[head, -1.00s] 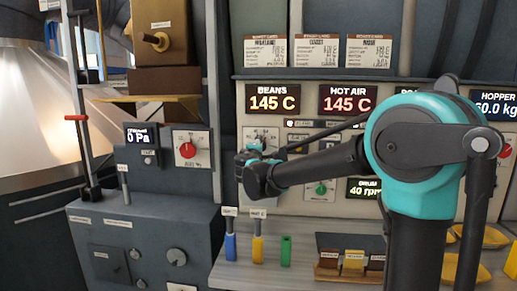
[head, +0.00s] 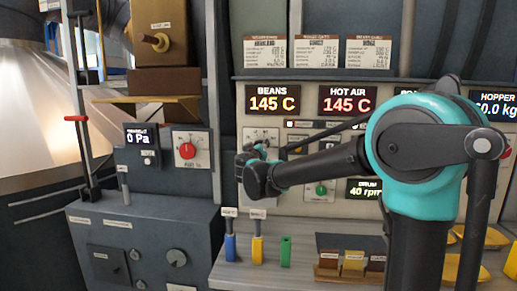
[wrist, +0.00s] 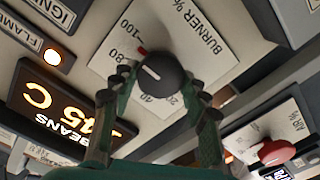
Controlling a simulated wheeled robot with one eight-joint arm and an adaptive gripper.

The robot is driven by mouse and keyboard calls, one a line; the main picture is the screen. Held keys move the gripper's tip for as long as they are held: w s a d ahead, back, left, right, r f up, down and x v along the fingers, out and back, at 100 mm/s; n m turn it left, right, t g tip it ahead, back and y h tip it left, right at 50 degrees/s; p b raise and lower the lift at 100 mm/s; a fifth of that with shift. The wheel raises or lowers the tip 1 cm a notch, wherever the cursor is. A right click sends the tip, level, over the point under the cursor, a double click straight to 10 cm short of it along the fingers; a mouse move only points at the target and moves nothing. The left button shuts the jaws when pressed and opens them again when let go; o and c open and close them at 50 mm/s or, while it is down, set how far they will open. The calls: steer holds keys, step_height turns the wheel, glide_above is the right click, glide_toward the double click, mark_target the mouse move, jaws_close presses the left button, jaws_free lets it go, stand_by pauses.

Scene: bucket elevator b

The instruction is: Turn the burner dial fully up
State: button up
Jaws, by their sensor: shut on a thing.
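The burner dial (wrist: 158,76) is a round black knob with a short white line on its face, on a white plate marked "BURNER %" (wrist: 200,30). The numbers 100, 80, 40 and 20 show around it in the wrist view. A small red mark shows at the knob's edge, close to 100 and 80. My gripper (wrist: 158,92) has one finger on each side of the knob and is shut on it. In the head view my gripper (head: 252,158) is at the panel below the "BEANS" display and hides most of the dial. The plate's top (head: 262,133) shows above it.
The "BEANS" display (head: 272,99) and "HOT AIR" display (head: 347,99) both read 145 C. A red knob on an air plate (wrist: 277,152) is near my gripper's right side. A lit flame lamp (wrist: 53,57) is at upper left. Coloured handles (head: 258,250) stand on the shelf below.

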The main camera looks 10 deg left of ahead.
steer(key=shift+d+m, duration=0.1)
steer(key=shift+m, duration=1)
steer(key=o, duration=1.2)
steer(key=shift+c, duration=0.2)
steer(key=s, duration=1.2)
steer(key=shift+a, duration=0.2)
